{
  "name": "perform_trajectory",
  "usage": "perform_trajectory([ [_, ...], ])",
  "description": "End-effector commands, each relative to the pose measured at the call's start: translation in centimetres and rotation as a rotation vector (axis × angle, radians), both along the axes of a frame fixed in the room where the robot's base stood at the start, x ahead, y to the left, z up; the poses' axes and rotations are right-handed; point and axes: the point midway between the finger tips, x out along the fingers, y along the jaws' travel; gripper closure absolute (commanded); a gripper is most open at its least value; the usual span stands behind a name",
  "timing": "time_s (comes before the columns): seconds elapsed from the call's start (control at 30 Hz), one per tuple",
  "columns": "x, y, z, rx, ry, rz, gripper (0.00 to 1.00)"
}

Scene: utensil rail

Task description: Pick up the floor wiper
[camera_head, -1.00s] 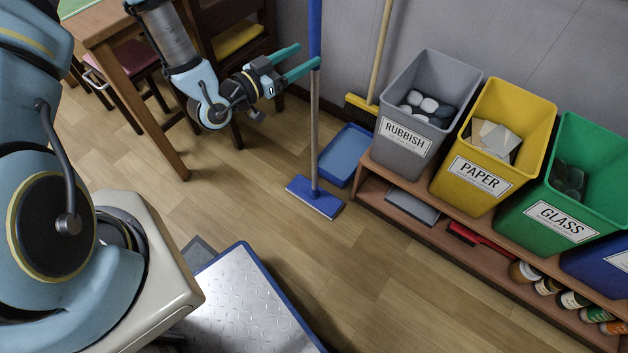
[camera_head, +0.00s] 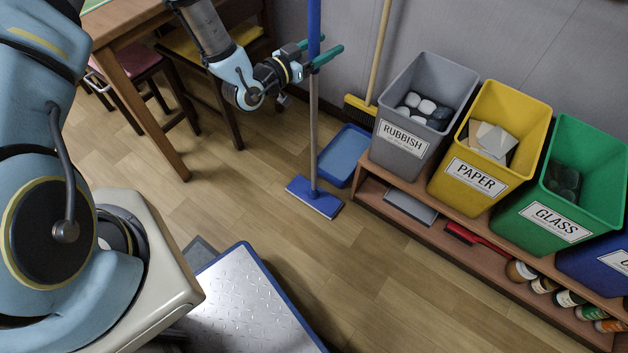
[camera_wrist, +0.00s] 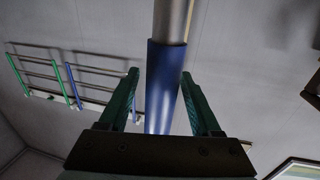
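The floor wiper (camera_head: 314,120) stands upright on the floor, with a blue upper handle, a grey lower pole and a flat blue head (camera_head: 315,198). My gripper (camera_head: 324,50) is at the handle near the lower end of its blue part, with the green fingers open on either side of it. In the wrist view, the blue and grey handle (camera_wrist: 164,85) runs between the two open green fingers (camera_wrist: 162,95). Gaps show between the handle and both fingers. The top of the handle is out of the head view.
Rubbish (camera_head: 402,140), paper (camera_head: 475,182) and glass (camera_head: 550,222) bins stand on a low wooden shelf at right. A table (camera_head: 135,40) and chairs are at left. Floor in front is clear.

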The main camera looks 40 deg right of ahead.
Motion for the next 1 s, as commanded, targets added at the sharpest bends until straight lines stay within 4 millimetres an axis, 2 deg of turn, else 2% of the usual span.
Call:
perform_trajectory([
  [0.07, 0.01, 0.02, 0.00, 0.000, 0.000, 0.000, 0.45],
  [0.53, 0.00, 0.03, 0.01, 0.000, 0.000, 0.000, 0.98],
  [1.0, 0.02, -0.01, 0.25, -0.003, -0.001, 0.000, 1.00],
])
